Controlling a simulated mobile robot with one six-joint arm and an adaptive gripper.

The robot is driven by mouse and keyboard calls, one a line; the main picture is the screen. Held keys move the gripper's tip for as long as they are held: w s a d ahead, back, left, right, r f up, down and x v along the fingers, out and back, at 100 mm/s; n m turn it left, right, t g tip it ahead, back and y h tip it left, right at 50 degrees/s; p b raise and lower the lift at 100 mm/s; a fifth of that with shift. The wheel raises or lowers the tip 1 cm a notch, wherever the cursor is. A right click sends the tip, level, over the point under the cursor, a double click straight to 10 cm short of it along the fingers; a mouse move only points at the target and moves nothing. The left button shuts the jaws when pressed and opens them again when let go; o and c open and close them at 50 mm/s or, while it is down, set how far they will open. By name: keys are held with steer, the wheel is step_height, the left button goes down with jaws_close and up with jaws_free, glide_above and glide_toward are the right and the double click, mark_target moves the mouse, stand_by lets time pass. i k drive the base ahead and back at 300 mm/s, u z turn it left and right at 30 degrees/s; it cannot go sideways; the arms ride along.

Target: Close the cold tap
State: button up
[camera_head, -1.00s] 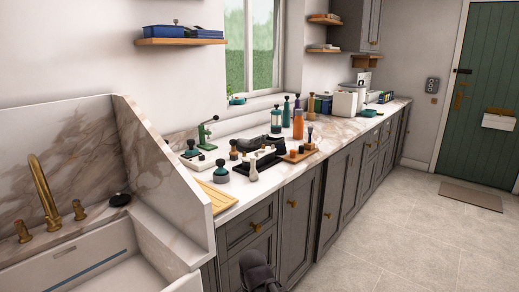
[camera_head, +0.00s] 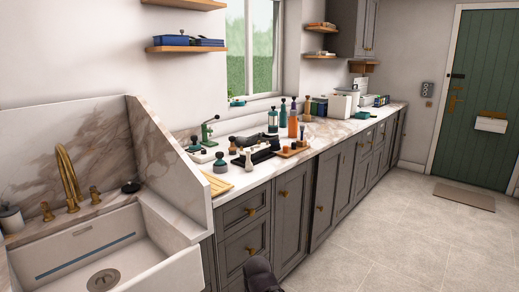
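A brass tap set stands behind the white sink (camera_head: 150,262) at the left. It has a tall curved spout (camera_head: 68,172) and two small brass handles, a left handle (camera_head: 47,211) and a right handle (camera_head: 94,195). No marking shows which one is the cold tap, and the handles are too small to tell whether they are open. I cannot make out any running water. My gripper's fingers are not in view. Only a dark rounded part of my arm shows at the bottom middle, to the right of the sink and well away from the taps.
A marble side panel (camera_head: 168,165) rises between the sink and the long worktop (camera_head: 232,180). The worktop carries a green press, bottles, brushes and a boot. Dark cabinets (camera_head: 240,240) run below.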

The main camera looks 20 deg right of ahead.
mark_target(92, 188)
steer(key=k, duration=0.75)
steer(key=z, duration=0.6)
steer(key=i, duration=1.95)
steer(key=u, duration=0.45)
